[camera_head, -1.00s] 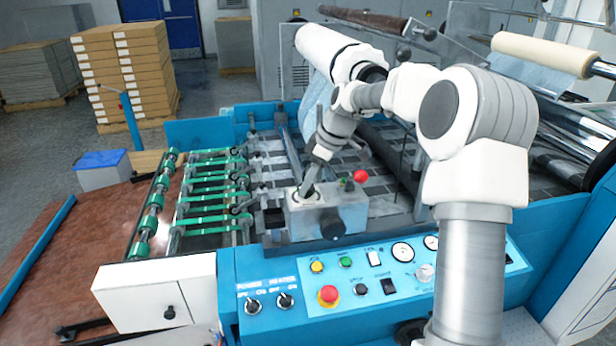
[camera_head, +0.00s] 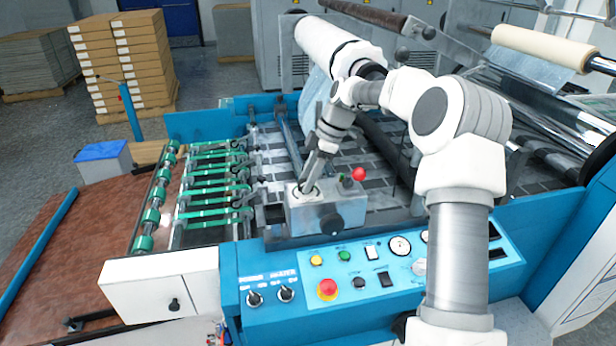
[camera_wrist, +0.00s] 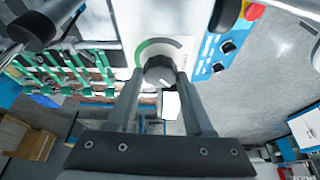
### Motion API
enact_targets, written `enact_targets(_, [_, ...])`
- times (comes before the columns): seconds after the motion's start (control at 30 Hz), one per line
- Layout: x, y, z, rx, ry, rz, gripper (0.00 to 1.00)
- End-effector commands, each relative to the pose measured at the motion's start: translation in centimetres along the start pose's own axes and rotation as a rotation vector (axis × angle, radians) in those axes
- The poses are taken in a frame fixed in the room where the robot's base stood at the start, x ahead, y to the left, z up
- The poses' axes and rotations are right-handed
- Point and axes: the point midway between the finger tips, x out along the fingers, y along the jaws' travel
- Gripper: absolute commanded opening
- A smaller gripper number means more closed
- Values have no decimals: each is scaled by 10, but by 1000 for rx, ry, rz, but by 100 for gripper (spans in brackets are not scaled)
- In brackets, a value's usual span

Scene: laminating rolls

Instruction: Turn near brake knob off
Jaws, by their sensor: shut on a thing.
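The near brake knob (camera_wrist: 158,70) is a small dark grey knob with a light pointer mark. It sits on a pale dial plate with a green arc in the wrist view. My gripper (camera_wrist: 158,78) has a finger on each side of the knob and is shut on it. In the head view my gripper (camera_head: 309,190) reaches down to the top left of a grey metal box (camera_head: 312,218), and the fingers hide most of the knob there.
A red ball-topped lever (camera_head: 358,174) stands on the box, close to the right of my gripper. A black knob (camera_head: 332,222) is on the box front. The blue control panel (camera_head: 310,275) lies in front. Green-belted rollers (camera_head: 208,190) lie to the left.

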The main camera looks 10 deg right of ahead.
Motion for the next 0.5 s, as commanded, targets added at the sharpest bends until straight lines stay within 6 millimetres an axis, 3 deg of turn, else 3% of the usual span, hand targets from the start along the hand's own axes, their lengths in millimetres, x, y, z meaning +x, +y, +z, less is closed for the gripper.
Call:
enact_targets(0.2, [0,0,1,1,-3,1,0])
enact_targets(0.23, [0,0,1,1,-3,1,54])
enact_targets(0.4, [0,0,1,1,-2,1,82])
enact_targets(0.5, [0,0,1,1,-1,1,82])
